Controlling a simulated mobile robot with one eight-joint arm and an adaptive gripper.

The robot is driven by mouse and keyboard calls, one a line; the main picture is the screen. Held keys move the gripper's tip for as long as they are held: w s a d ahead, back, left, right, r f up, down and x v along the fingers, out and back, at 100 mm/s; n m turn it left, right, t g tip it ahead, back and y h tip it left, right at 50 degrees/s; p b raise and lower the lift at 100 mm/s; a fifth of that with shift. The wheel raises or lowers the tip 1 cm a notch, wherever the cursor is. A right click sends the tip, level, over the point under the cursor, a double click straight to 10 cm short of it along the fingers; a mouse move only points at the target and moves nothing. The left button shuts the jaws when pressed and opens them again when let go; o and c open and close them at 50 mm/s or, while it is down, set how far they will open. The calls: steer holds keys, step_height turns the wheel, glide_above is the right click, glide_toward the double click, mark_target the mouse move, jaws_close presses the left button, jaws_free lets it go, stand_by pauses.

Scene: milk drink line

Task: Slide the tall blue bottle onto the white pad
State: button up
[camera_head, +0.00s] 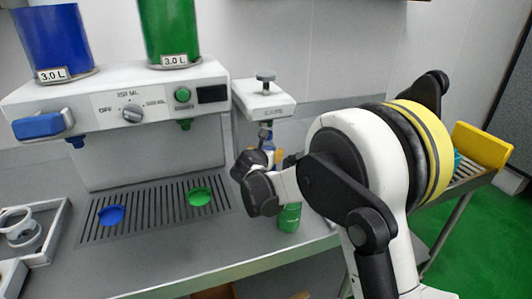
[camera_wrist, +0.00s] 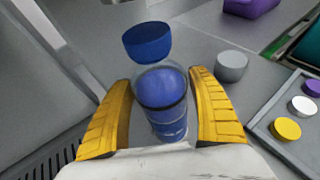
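The tall blue bottle (camera_wrist: 163,100) stands between my gripper's yellow fingers (camera_wrist: 160,105) in the wrist view. Its lower part is blue and its top is clear. Narrow gaps show between the bottle and both fingers, so my gripper is open around it. A dark blue disc like a cap (camera_wrist: 147,42) shows just beyond the bottle's top; I cannot tell if they touch. In the head view my gripper (camera_head: 272,165) is at the white press-like stand (camera_head: 262,95), and my arm hides most of that spot. I cannot make out a white pad in either view.
A grey cylinder (camera_wrist: 231,66) stands right of the bottle. A tray (camera_wrist: 262,128) with purple, white and yellow round pieces lies farther right. A green container (camera_head: 289,218) stands near the counter's front edge. The dispenser's grate (camera_head: 150,222) holds blue and green discs.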

steer(key=shift+o, duration=0.7)
steer(key=s+f+v, duration=0.1)
steer(key=f+v, duration=0.1)
steer(key=v, duration=1.6)
steer(key=shift+s, duration=0.25)
